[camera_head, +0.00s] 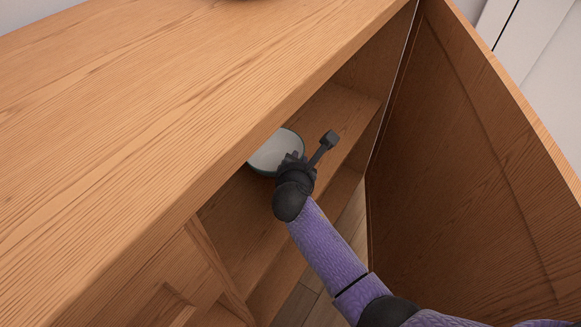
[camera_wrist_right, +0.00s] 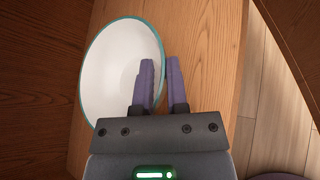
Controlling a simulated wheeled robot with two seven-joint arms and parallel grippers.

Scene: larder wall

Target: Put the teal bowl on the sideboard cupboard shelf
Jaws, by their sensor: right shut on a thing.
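The teal bowl (camera_head: 268,155) is inside the open sideboard cupboard, partly hidden behind the sideboard's top edge. In the right wrist view the bowl (camera_wrist_right: 112,65) shows a white inside and a thin teal rim. My right gripper (camera_head: 291,158) reaches in through the cupboard opening. Its fingers (camera_wrist_right: 161,62) are shut on the bowl's near rim, one on each side of the wall. The cupboard shelf (camera_head: 342,108) is a wooden board at and beyond the bowl. I cannot tell whether the bowl touches it. My left gripper is not in view.
The sideboard top (camera_head: 170,90) lies above and left of the opening. The cupboard door (camera_head: 470,170) stands open on the right, close to my right arm. A lower wooden front (camera_head: 165,285) is at the bottom left. Plank floor (camera_wrist_right: 275,110) shows beyond the shelf edge.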

